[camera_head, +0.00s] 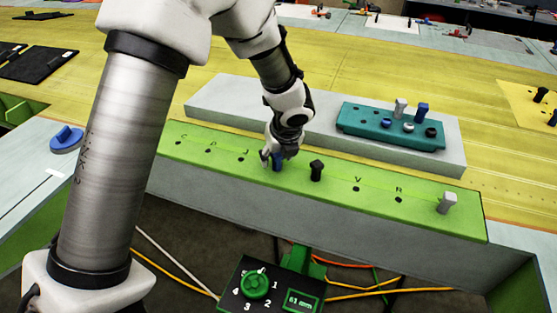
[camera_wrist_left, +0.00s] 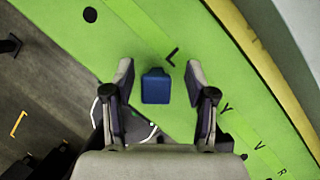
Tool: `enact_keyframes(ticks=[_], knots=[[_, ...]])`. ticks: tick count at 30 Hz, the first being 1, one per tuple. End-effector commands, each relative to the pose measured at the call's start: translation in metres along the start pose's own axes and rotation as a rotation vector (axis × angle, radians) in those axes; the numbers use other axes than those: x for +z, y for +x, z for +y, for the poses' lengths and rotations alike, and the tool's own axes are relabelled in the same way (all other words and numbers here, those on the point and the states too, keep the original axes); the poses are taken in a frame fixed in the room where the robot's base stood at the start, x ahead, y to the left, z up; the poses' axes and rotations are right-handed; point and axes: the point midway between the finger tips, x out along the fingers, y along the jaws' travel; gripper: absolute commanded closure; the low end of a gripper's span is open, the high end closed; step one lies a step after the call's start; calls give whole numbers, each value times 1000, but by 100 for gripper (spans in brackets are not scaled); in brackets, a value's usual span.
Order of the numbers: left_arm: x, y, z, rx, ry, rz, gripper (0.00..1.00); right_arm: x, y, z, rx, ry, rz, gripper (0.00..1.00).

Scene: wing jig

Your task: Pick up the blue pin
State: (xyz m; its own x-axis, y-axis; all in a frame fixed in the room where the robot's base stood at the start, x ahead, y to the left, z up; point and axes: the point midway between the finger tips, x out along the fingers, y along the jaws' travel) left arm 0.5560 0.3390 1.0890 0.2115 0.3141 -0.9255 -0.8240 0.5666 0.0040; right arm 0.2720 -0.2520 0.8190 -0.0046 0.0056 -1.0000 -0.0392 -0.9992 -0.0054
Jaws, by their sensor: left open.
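The blue pin (camera_head: 277,162) stands in the green jig strip, near its middle, in the head view. My left gripper (camera_head: 275,157) is down at it, with its fingers around the pin. In the left wrist view the blue pin (camera_wrist_left: 155,87) shows from above as a dark blue block between the two open fingers of my left gripper (camera_wrist_left: 161,92). A gap shows on each side, so the fingers do not seem to touch it. My right gripper is not in view.
On the green strip (camera_head: 420,212), a black pin (camera_head: 316,170) stands close to the right of my gripper and a grey pin (camera_head: 447,203) at the right end. Behind is a teal block (camera_head: 375,133) with several pins. A dial box (camera_head: 255,285) is in front.

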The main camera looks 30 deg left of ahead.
Motion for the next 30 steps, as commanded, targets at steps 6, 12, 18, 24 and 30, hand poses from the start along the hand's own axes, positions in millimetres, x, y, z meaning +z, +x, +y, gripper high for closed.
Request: enact_keyframes(ticks=[6,12,18,24,30], knots=[[0,0,0,-1,-1,0,61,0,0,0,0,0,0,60],[0,0,0,-1,-1,0,100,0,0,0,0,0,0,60],[0,0,0,0,0,1,100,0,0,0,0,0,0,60],[8,-20,-1,-3,-3,-2,100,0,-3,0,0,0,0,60],[28,-65,-1,-5,-4,-4,100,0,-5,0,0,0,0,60]])
